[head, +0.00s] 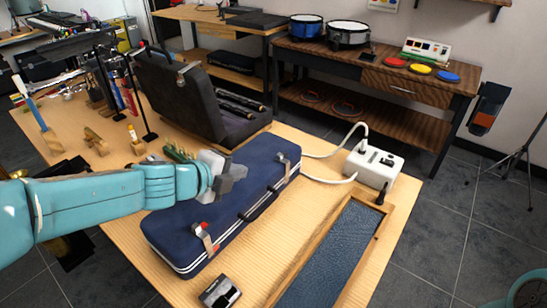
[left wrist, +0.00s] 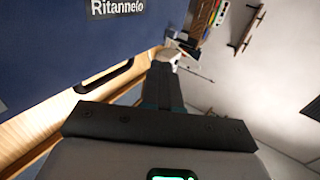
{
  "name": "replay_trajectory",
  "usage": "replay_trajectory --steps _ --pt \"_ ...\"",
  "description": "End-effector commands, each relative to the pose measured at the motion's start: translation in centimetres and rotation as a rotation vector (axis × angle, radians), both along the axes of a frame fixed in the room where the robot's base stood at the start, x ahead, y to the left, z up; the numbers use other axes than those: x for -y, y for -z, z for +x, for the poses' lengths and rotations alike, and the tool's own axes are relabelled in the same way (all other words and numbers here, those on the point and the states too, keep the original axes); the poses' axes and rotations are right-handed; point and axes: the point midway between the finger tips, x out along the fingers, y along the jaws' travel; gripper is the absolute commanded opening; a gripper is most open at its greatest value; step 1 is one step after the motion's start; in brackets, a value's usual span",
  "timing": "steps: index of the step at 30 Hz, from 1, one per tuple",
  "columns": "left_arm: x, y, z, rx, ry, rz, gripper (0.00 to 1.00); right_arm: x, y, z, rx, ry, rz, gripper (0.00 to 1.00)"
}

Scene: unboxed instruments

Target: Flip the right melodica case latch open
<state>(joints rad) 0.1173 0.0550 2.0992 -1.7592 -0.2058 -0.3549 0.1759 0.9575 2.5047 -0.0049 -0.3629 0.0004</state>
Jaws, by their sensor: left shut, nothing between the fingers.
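The dark blue melodica case (head: 225,218) lies on the wooden table, lid down, with white piping along its side. Its right latch (head: 285,167) is on the front edge near the far end; it is small and its exact position is hard to tell. The other latch (head: 206,238), with a red spot, is near the close end. A black handle lies between them. My left gripper (head: 234,168) is shut and empty, above the lid and left of the right latch. In the left wrist view its shut fingers (left wrist: 166,88) are beside the case's lettered surface (left wrist: 50,40). My right gripper is out of view.
A white box (head: 374,166) with cables stands behind the case's right end. An open dark case (head: 190,95) stands behind my gripper. A small black and silver device (head: 220,292) and a blue-lined tray (head: 335,262) are in front. Bare wood lies between case and tray.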

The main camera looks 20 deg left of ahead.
Motion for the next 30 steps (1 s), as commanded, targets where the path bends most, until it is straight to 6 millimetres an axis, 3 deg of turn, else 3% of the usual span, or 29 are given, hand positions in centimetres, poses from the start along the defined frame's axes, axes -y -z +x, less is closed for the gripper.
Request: replay_trajectory --steps 7,11,23,30 --pt "0.0 0.2 0.0 0.0 0.0 -0.001 0.0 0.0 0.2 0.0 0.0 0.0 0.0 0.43" --pt "0.4 1.1 1.2 -0.001 0.002 -0.001 0.0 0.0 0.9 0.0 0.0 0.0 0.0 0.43" --pt "3.0 5.3 8.2 -0.001 0.001 0.0 0.0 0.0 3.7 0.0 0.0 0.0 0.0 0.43" --pt "4.2 4.8 11.4 -0.001 0.001 0.0 0.0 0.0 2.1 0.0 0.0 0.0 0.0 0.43"
